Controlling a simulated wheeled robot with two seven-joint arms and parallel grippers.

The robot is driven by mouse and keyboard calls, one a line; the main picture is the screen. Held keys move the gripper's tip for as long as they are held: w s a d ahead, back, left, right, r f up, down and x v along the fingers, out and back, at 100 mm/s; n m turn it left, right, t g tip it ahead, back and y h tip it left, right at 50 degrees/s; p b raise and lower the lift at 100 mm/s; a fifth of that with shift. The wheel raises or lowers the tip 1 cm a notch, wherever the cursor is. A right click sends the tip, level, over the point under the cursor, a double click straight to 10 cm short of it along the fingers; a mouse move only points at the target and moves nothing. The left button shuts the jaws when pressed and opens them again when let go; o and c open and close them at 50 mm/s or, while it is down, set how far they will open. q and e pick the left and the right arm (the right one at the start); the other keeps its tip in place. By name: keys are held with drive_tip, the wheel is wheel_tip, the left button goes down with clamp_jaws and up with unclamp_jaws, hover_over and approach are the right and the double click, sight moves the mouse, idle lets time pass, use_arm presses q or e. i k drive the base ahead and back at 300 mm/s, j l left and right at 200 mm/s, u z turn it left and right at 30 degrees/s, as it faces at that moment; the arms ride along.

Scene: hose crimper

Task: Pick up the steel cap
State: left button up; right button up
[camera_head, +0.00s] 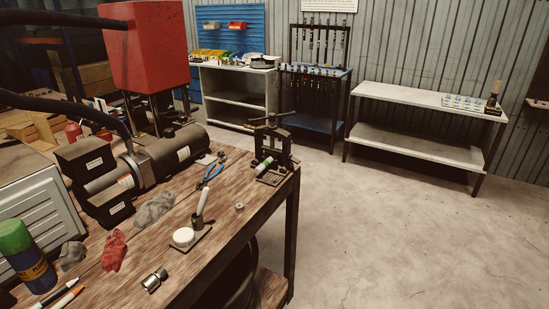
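A short, shiny steel cylinder, likely the steel cap (154,280), lies on the wooden workbench (215,248) near its front edge. A smaller grey metal ring or nut (239,206) lies farther back near the right edge; its exact kind is too small to tell. Nothing touches the steel cylinder, and bare wood surrounds it. Neither of my grippers is in view.
A black clamp (272,145) stands at the far corner.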

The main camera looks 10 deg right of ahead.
sight(239, 207)
drive_tip(key=u, duration=0.55)
drive_tip(key=i+l+u, duration=0.15)
drive_tip(key=l+u, duration=0.85)
drive_tip(key=l, duration=0.2)
drive_tip(key=i, duration=0.05)
